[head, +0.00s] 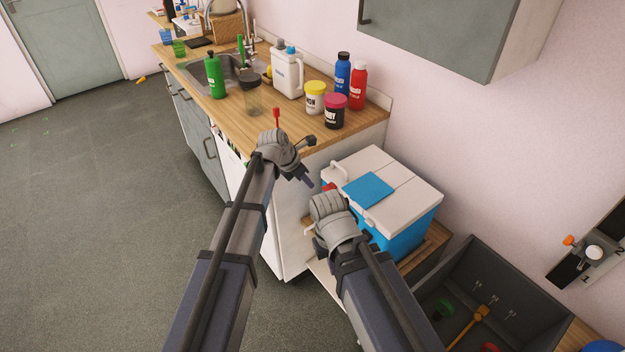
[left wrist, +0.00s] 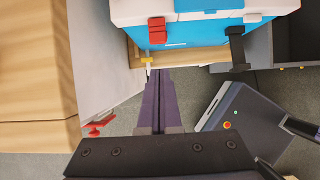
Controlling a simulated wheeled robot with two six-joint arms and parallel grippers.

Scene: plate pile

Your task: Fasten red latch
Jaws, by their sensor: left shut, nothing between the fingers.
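The red latch (left wrist: 157,30) is on the front of the blue and white cool box (left wrist: 200,32), at the left in the left wrist view. It shows as two red pieces, one above the other; I cannot tell whether it is fastened. In the head view, only a bit of red shows beside my right wrist. My left gripper (head: 308,182) is shut and empty, just left of the box; in the left wrist view its fingers (left wrist: 158,75) point towards the box, below the latch and apart from it. My right gripper's fingers are hidden behind its wrist in the head view.
The box has a white lid with a blue panel (head: 368,190) and stands on a wooden surface. A wooden counter (head: 225,112) with bottles and jars is at the left. A grey bin (head: 470,262) is at the right. A dark clip (left wrist: 236,45) hangs at the box front.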

